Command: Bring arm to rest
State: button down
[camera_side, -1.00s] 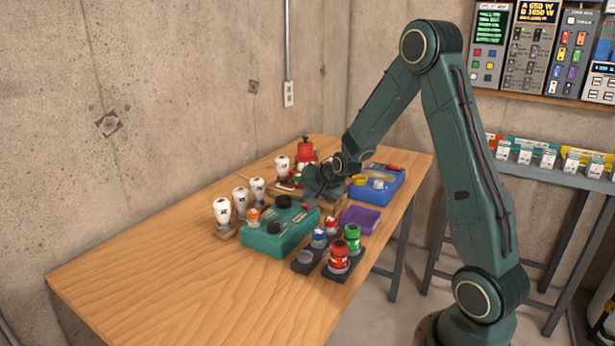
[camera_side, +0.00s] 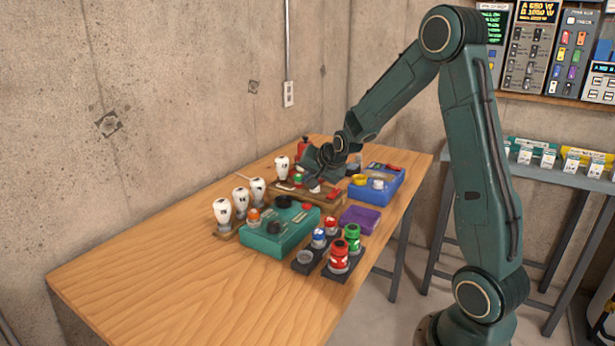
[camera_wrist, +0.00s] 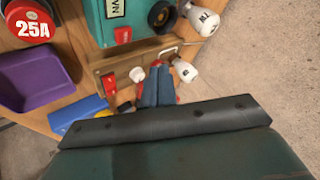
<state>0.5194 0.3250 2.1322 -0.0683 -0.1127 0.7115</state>
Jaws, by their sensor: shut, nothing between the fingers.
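My green arm reaches over the wooden table (camera_side: 170,270) from the right. My gripper (camera_side: 312,182) is shut and empty, above the wooden block panel (camera_side: 328,198) in the middle of the table. In the wrist view the dark gripper body fills the lower part, and it hides what lies beneath. Whether the fingertips touch anything below cannot be told.
A teal box (camera_side: 275,243), several white bulbs (camera_side: 222,210), a blue box (camera_side: 370,192), a purple tray (camera_side: 360,219) and a dark rack with red (camera_side: 339,257) and green (camera_side: 352,238) caps stand close around. The table's near left is clear.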

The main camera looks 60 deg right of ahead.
dwell(0.5)
jog(key=s+a+r+n+g+y, duration=0.1)
jog(key=s+a+r+n, duration=0.35)
jog(key=a, duration=0.35)
jog(key=s+a+r+n+y, duration=0.1)
jog(key=s+a+r+n, duration=0.2)
jog(key=s+a+r, duration=0.4)
jog(key=s+a+n+g+y, duration=0.1)
jog(key=s+a+n, duration=0.2)
jog(key=s, duration=0.5)
jog(key=s+a+n, duration=0.3)
jog(key=s+a, duration=0.2)
jog(key=s, duration=0.2)
jog(key=shift+s+a+f+g+y, duration=0.3)
jog(key=shift+s+a+g+y, duration=0.05)
jog(key=shift+g+y, duration=0.05)
